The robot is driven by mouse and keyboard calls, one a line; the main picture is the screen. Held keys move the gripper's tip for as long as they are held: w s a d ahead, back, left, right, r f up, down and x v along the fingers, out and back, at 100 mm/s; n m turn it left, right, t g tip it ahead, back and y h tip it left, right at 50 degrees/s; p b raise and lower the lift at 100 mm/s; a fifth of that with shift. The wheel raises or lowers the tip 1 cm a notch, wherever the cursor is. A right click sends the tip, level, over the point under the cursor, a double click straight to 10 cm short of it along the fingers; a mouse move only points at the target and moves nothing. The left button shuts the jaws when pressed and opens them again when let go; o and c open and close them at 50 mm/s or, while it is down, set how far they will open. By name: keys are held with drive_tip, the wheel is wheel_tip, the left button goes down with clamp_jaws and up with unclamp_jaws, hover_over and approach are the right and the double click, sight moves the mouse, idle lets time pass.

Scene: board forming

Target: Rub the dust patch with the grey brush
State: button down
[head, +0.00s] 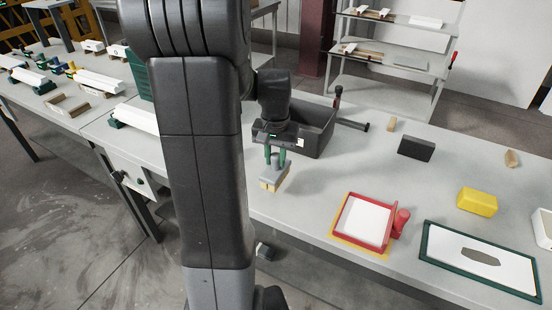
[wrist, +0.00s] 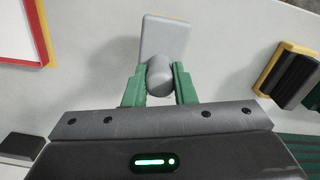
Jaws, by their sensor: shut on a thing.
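My gripper (head: 275,158) is shut on the grey brush (head: 274,178), with its green fingers either side of the handle. The brush has a grey block and pale yellowish bristles below. In the wrist view the fingers (wrist: 160,88) grip the round grey handle, and the brush block (wrist: 166,38) extends beyond it. The brush is at or just above the grey table; I cannot tell whether it touches. The dust patch (head: 480,257) is a dark grey shape on a white board in a green frame (head: 428,243) at the lower right, well apart from the brush.
A red tray (head: 389,233) with a white sheet and a red knob lies between brush and board. A dark open bin (head: 318,138) stands behind my gripper. A black block (head: 416,148), a yellow block (head: 477,201) and small wooden pieces (head: 511,158) are on the table.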

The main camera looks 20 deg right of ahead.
drive_tip(key=shift+r+p, duration=1.45)
drive_tip(key=shift+r, duration=0.7)
